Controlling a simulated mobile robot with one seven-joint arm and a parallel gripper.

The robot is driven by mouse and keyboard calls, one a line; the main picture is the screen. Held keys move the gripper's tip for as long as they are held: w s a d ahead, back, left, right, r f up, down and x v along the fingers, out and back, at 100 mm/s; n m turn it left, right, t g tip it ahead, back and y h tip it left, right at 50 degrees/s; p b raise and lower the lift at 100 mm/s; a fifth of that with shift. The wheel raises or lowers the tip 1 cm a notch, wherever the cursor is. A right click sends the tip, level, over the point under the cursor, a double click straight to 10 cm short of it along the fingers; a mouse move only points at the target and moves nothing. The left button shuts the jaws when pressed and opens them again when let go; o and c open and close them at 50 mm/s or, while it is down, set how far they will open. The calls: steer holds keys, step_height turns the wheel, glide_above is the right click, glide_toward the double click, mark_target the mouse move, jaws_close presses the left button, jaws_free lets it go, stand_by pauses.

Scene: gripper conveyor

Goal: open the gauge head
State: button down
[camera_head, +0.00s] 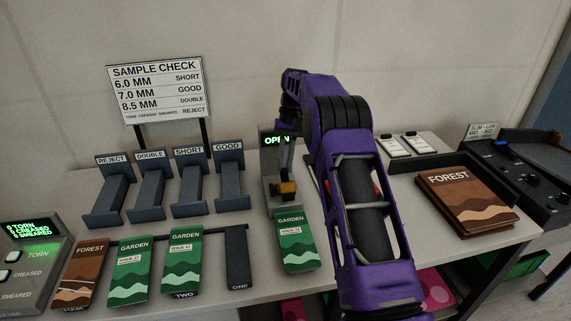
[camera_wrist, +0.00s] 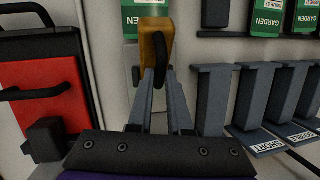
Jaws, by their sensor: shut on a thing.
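The gauge (camera_head: 270,165) stands at the middle of the table, and its small display (camera_head: 276,141) reads OPEN in green. An orange block (camera_head: 288,189) sits low on its front; in the wrist view the orange block (camera_wrist: 153,42) has a dark piece beside it. My gripper (camera_wrist: 160,72) reaches the orange block, its fingers closed in on it. In the head view my purple arm hides part of the gauge's right side. A green GARDEN booklet (camera_head: 297,242) lies just in front of the gauge.
Labelled dark chutes (camera_head: 170,185) stand left of the gauge, below the SAMPLE CHECK board (camera_head: 160,90). Several booklets lie along the front rack. A red unit with black handles (camera_wrist: 45,100) is close beside my gripper. A FOREST stack (camera_head: 468,200) and control box (camera_head: 520,170) are right.

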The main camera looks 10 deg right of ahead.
steer(key=shift+w, duration=0.25)
stand_by(0.5)
steer(key=c, duration=0.8)
jaws_free()
steer(key=shift+c, duration=0.2)
steer(key=shift+s, duration=0.1)
